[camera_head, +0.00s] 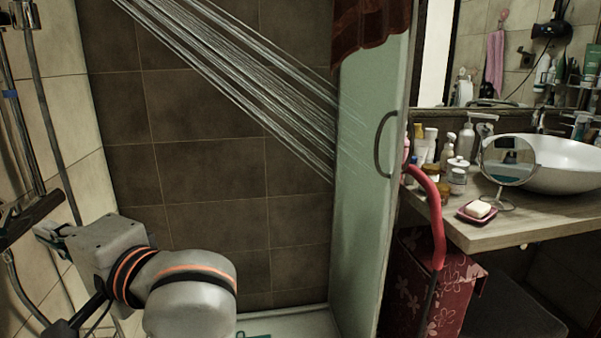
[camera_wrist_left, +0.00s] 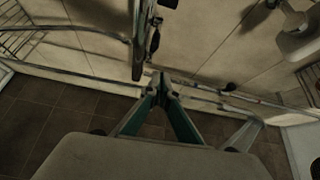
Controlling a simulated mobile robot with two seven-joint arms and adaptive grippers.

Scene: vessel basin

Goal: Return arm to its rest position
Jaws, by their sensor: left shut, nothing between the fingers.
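My left gripper (camera_head: 48,234) is at the lower left of the head view, beside the shower fixture (camera_head: 30,215) on the tiled wall. In the left wrist view its two green-sided fingers (camera_wrist_left: 160,82) meet at the tips with nothing between them. Metal shower pipes (camera_wrist_left: 140,40) show just beyond the fingertips. I cannot tell whether the fingers touch them. My left arm reaches in from the bottom of the head view. My right gripper is in neither view.
Water jets (camera_head: 240,85) slant across the shower from upper left. A greenish glass panel (camera_head: 365,210) with a handle (camera_head: 382,145) stands right of centre. Beyond it are a counter (camera_head: 520,226) with bottles, a round mirror (camera_head: 508,160) and a white basin (camera_head: 565,165).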

